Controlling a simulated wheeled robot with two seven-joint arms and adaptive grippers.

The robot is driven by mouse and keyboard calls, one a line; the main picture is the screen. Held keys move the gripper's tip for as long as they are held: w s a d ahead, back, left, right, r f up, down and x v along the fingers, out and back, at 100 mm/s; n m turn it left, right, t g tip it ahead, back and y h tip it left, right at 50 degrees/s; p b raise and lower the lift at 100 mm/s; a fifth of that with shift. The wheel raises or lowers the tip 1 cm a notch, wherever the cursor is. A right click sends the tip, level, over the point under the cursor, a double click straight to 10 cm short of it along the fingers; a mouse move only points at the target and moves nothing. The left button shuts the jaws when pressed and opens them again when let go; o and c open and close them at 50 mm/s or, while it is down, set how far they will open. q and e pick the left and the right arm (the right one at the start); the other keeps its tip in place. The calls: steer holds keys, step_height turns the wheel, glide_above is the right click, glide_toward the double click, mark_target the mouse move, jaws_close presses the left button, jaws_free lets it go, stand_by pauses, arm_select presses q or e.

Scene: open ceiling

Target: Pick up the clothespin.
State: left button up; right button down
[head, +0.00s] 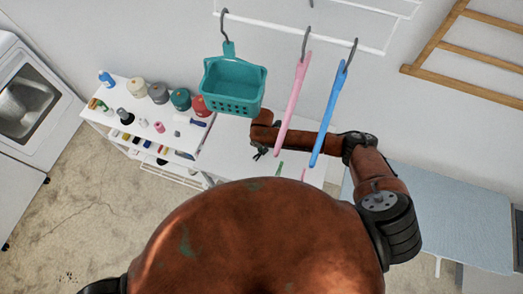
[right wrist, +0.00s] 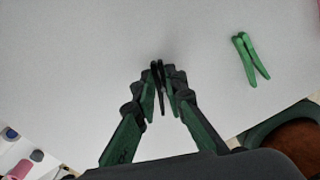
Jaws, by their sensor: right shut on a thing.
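In the right wrist view a dark, nearly black clothespin (right wrist: 157,75) stands between the fingertips of my right gripper (right wrist: 160,92), which is shut on it. The white tabletop (right wrist: 80,70) lies behind it; I cannot tell whether the pin touches it. A green clothespin (right wrist: 250,60) lies to the right, apart from the fingers. In the head view my right gripper (head: 259,154) is small, over the white table (head: 228,142), and the dark pin cannot be made out there. The green one shows partly (head: 279,168) above my body. My left gripper is out of view.
A teal basket (head: 233,82), a pink hanger (head: 293,103) and a blue hanger (head: 328,114) hang from a white rail above my right arm. A white shelf (head: 120,120) with spools stands left. An ironing board (head: 440,215) is at right.

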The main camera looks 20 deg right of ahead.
step_height(320, 180, up, 2)
steer(key=shift+w+r, duration=0.15)
steer(key=s+d+r+b, duration=0.1)
steer(key=s+r, duration=0.9)
steer(key=s, duration=0.4)
steer(key=shift+s+d, duration=0.15)
steer(key=shift+d, duration=0.1)
